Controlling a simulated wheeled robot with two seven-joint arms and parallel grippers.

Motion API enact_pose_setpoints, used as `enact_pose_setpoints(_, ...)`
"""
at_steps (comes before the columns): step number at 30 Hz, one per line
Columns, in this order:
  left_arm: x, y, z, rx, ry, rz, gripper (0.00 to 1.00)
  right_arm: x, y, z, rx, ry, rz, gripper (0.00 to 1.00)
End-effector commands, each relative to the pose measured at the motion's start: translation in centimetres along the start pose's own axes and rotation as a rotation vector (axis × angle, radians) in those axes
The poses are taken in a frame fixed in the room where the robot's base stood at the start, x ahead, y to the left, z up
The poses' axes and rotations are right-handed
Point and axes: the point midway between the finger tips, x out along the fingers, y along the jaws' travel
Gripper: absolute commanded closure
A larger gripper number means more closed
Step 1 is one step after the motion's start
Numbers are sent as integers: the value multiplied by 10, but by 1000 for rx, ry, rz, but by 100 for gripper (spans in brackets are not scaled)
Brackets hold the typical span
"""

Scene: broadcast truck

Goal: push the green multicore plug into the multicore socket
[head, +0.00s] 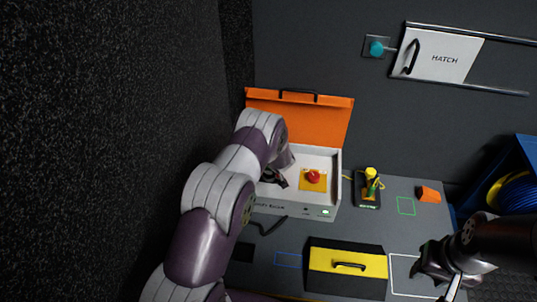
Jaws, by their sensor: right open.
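A small green part (372,189), which may be the green multicore plug, shows with a yellow piece on a small dark block on the bench; it is too small to tell how it sits. I cannot pick out the multicore socket with certainty. My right gripper (449,284) is open at the lower right, above the bench and well apart from the green part. My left gripper (273,178) is at the left inside of the open case, partly hidden by my arm; its jaws are too small to read.
The orange-lidded case (325,212) holds a red button (313,176). A yellow-topped black box (348,264) stands at the front. An orange block (428,194) lies at the right, near a blue cable reel (517,193). A hatch (446,58) and teal knob (377,48) are on the wall.

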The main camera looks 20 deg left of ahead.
Motion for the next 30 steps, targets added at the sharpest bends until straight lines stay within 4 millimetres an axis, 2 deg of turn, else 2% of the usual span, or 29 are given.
enact_pose_setpoints(30,-1,0,-2,-1,2,0,100,-6,0,-1,0,0,0,57)
